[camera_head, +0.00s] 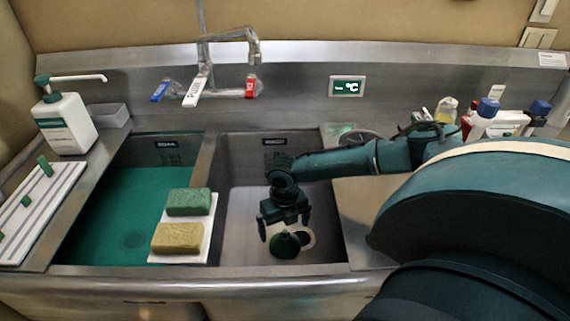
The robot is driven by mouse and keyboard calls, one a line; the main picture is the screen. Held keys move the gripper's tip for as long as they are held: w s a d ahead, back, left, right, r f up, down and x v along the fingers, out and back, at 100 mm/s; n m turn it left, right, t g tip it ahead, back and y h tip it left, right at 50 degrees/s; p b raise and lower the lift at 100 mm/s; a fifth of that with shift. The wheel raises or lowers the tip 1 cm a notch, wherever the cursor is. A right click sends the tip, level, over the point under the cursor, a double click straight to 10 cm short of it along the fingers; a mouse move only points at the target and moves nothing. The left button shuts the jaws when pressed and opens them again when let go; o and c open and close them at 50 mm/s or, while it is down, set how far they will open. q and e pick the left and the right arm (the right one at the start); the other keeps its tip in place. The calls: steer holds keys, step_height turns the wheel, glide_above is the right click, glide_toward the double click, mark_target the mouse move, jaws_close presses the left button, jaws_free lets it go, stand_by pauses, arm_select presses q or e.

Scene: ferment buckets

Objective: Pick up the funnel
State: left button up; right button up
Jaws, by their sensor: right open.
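A small dark green object, which looks like the funnel (285,246), is low in the right sink basin (238,235). It is rounded and has a narrower top. My right gripper (284,222) is right above it, pointing down, with its fingers apart on either side of the object's top. I cannot tell whether the fingers touch it. A pale round shape shows partly behind the funnel and fingers, and I cannot tell what it is. My left gripper is not in view.
The left basin (115,205) holds green liquid. A white board (208,228) with a green sponge (188,202) and a yellow sponge (177,238) lies left of the gripper. The faucet (205,65) stands behind. Bottles (482,118) stand at the right, a pump bottle (66,123) at the left.

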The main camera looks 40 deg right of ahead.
steer(key=shift+s+f, duration=0.15)
steer(key=shift+f, duration=1.45)
steer(key=shift+s+f, duration=0.1)
steer(key=shift+f, duration=1.45)
steer(key=shift+c, duration=0.2)
steer(key=c, duration=1)
